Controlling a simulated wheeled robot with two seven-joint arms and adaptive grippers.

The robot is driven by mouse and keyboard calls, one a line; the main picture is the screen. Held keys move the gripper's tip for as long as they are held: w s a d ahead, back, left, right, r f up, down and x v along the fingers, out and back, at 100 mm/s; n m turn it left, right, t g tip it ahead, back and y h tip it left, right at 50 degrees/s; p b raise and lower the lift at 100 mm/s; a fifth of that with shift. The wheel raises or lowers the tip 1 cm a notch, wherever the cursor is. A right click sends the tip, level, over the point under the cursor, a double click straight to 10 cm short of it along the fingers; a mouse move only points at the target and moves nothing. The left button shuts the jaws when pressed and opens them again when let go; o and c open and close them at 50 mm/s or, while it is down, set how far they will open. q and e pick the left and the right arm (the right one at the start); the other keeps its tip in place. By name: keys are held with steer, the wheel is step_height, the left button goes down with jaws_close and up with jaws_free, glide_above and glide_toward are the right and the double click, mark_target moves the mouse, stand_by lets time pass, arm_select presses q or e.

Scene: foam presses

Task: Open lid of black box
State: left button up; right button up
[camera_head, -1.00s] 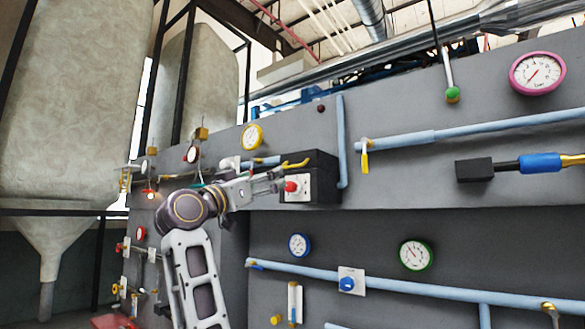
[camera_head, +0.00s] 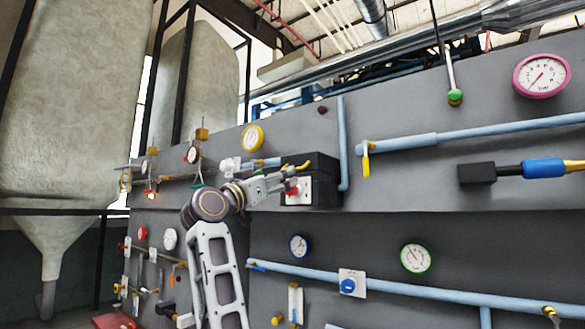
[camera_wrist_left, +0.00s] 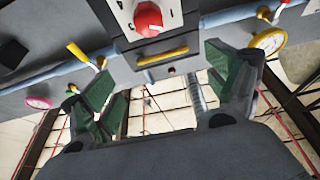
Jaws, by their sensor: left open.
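The black box (camera_head: 322,163) is mounted on the grey panel near the middle of the head view. Its lid looks shut. A yellow handle (camera_head: 298,166) sticks out from the lid's front, and it also shows in the left wrist view (camera_wrist_left: 162,57). A pale plate with a red knob (camera_wrist_left: 148,18) is on the box front. My left gripper (camera_head: 291,178) is in front of the box and partly covers its left front. In the left wrist view its green-padded fingers (camera_wrist_left: 160,76) are spread, one on either side of the handle. I cannot tell whether they touch it.
A blue vertical pipe (camera_head: 343,145) runs close to the right of the box. A yellow-rimmed gauge (camera_head: 253,137) is at the upper left of the box. A yellow-handled valve (camera_head: 366,160) is further right. The panel below the box has gauges and a blue pipe (camera_head: 400,284).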

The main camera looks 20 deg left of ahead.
mark_target(308, 166)
arm_select(q)
steer(key=shift+p+x, duration=1.5)
steer(key=shift+x, duration=2.65)
steer(key=shift+w+d+r, duration=0.1)
steer(key=shift+w+r, duration=0.05)
steer(key=shift+w, duration=0.05)
steer(key=c, duration=1.2)
steer(key=shift+s+r, duration=0.15)
